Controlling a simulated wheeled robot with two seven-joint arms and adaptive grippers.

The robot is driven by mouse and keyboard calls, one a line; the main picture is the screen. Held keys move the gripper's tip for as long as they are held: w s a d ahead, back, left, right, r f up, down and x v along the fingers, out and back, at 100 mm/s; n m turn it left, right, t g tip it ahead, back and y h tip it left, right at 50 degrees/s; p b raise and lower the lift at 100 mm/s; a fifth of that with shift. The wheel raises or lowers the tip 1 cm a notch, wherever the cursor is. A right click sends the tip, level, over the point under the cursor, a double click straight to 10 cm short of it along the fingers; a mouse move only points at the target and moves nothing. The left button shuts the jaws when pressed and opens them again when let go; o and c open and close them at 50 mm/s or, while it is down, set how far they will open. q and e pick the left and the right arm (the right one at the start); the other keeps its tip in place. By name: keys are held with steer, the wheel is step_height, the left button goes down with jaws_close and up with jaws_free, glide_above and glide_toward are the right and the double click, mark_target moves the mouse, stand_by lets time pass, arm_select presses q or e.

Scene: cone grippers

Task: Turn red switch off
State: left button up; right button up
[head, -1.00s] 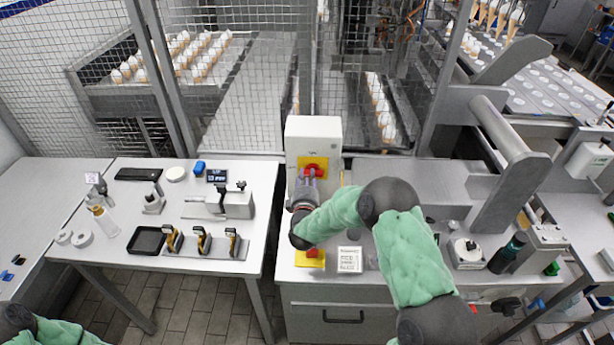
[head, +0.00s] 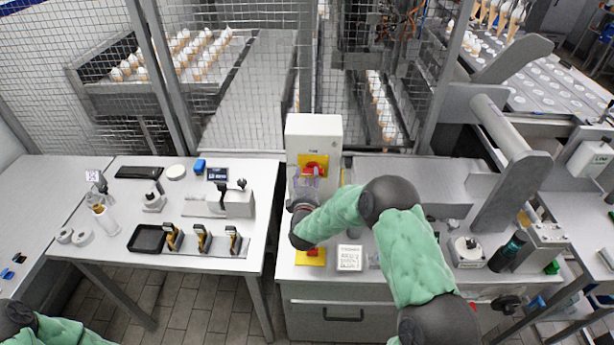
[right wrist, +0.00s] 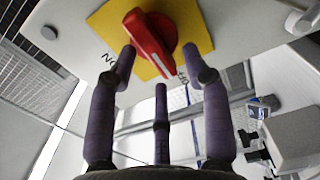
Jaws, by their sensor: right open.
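The red switch (head: 313,168) is a rotary knob on a yellow plate (head: 322,158), on the front of a white box (head: 312,130). In the right wrist view the red knob (right wrist: 150,38) sits diagonally, its white-marked end pointing down and to the right. Black lettering beside it is partly hidden. My right gripper (head: 304,184) is just in front of the knob. Its purple fingers (right wrist: 160,75) are spread open, two at either side below the knob and one lower in the middle; nothing is held. Whether a fingertip touches the plate is unclear. My left gripper is out of view.
Below my right gripper lie another red-and-yellow switch (head: 311,255) and a white label block (head: 349,258). A left table (head: 190,245) carries a black tray (head: 147,239) and several small tools. A mesh fence (head: 230,60) stands behind.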

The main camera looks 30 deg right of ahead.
steer(key=v, duration=1.1)
steer(key=shift+s, duration=0.25)
steer(key=shift+a+f, duration=0.1)
